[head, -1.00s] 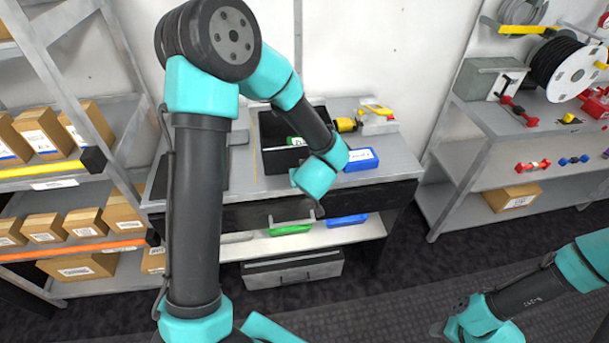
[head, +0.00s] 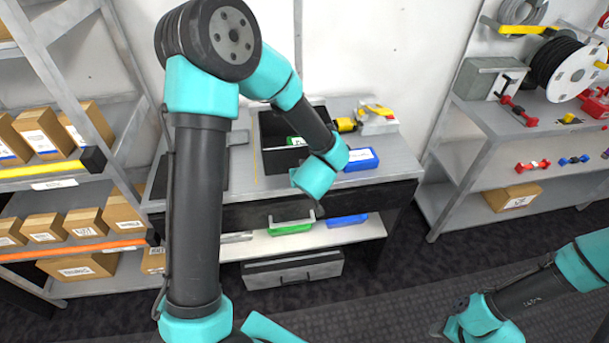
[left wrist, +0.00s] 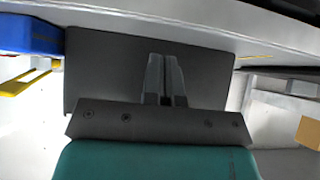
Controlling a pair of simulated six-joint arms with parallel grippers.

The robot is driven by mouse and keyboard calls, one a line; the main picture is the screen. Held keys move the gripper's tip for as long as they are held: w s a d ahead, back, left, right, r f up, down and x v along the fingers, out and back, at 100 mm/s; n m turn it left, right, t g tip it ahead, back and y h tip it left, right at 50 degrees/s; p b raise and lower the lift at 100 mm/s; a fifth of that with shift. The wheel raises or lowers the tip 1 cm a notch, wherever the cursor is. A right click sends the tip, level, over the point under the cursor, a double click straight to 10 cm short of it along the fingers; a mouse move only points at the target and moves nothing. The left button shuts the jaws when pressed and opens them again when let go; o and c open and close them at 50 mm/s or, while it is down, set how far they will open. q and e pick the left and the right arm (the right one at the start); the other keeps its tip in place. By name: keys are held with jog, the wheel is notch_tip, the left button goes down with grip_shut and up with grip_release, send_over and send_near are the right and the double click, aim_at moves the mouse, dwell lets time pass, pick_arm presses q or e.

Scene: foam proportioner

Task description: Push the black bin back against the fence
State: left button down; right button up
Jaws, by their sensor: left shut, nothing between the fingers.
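The open black bin (head: 268,128) stands on the grey workbench (head: 225,178), partly hidden behind my left arm. A green item with a white label shows inside it. In the left wrist view, which looks upside down, a dark flat panel (left wrist: 205,68), apparently the bin's front wall, fills the middle. My left gripper (left wrist: 165,62) is shut and empty, its fingertips in front of that panel; I cannot tell whether they touch it. My left fingers are hidden in the head view. I cannot make out the fence. The end of my right arm (head: 478,318) is low at the right, away from the bench.
A blue box (head: 361,159) sits right of the bin, with a yellow-and-white tool (head: 377,118) behind it. Green (head: 290,228) and blue (head: 347,220) trays lie on the shelf below. Shelves of cartons (head: 45,228) stand at the left, and a rack (head: 478,150) at the right.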

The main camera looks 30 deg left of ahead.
aim_at(301, 156)
dwell(0.4)
pick_arm(q)
jog(key=shift+w+a, duration=1.8)
jog(key=shift+w, duration=0.5)
jog(key=shift+w+a, duration=1.85)
jog(key=shift+w, duration=0.45)
jog(key=shift+w+a, duration=1.8)
jog(key=shift+w, duration=0.5)
jog(key=shift+s+d, duration=0.95)
jog(key=shift+s, duration=0.25)
jog(key=shift+s+d, duration=0.9)
jog(key=shift+s, duration=0.3)
jog(key=shift+s+d, duration=0.95)
jog(key=shift+s, duration=0.25)
